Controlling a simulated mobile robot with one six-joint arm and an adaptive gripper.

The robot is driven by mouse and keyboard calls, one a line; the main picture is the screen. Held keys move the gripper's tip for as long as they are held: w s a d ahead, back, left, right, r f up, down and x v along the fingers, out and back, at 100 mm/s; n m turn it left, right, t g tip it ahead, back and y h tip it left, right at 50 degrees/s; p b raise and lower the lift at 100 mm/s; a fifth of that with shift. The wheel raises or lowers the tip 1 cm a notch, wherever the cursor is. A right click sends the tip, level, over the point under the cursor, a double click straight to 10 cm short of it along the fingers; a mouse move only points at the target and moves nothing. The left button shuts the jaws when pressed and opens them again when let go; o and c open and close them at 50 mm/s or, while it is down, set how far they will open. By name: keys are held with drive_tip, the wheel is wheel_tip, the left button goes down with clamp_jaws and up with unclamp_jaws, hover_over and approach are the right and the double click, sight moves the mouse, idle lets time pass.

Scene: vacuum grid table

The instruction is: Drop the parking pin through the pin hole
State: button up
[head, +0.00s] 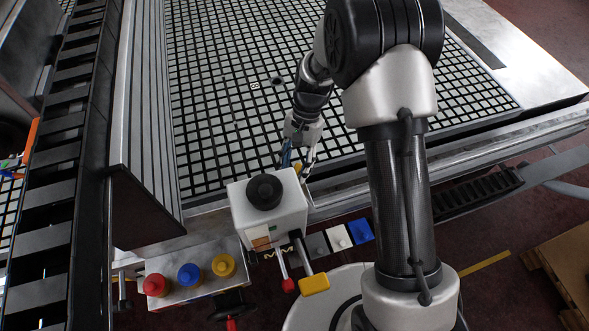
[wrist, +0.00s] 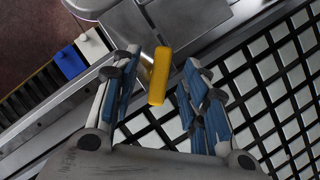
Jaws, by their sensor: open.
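A yellow bar-shaped grip (wrist: 160,76), which looks like the parking pin's handle, stands between the two blue-padded fingers of my gripper (wrist: 161,62) in the wrist view. The fingers are spread, with gaps on both sides of the grip. A grey metal part shows beside it; the pin's shaft cannot be made out. In the head view my gripper (head: 297,158) points down at the table's front edge, just behind a white box, and a bit of yellow shows by its fingers. A small dark round spot (head: 277,80) lies on the grid; I cannot tell whether it is the pin hole.
The white box (head: 284,222) with a black knob stands close in front of my gripper. Red, blue and yellow buttons (head: 190,275) and a yellow-ended lever (head: 314,284) are nearby. The grid table (head: 215,130) is mostly clear; a ribbed wall (head: 140,110) bounds its left side.

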drive_tip(key=v, duration=1)
drive_tip(key=shift+r, duration=0.25)
drive_tip(key=shift+d, duration=0.1)
drive_tip(key=s+d+r+n+t, duration=0.1)
drive_tip(key=s+d+r+t, duration=0.15)
drive_tip(key=s+r, duration=0.35)
drive_tip(key=s+d+r+n+t, duration=0.2)
drive_tip(key=s+d+r, duration=0.1)
drive_tip(key=r, duration=0.6)
drive_tip(key=s+d+r+n+t+h, duration=0.1)
drive_tip(key=s+d+t, duration=0.1)
drive_tip(key=s, duration=0.5)
drive_tip(key=s+d+n+t+h, duration=0.1)
drive_tip(key=s+d+t, duration=0.1)
drive_tip(key=s, duration=0.5)
drive_tip(key=shift+s+d+r+n, duration=0.35)
drive_tip(key=shift+s+d+n, duration=0.05)
drive_tip(key=shift+d, duration=0.15)
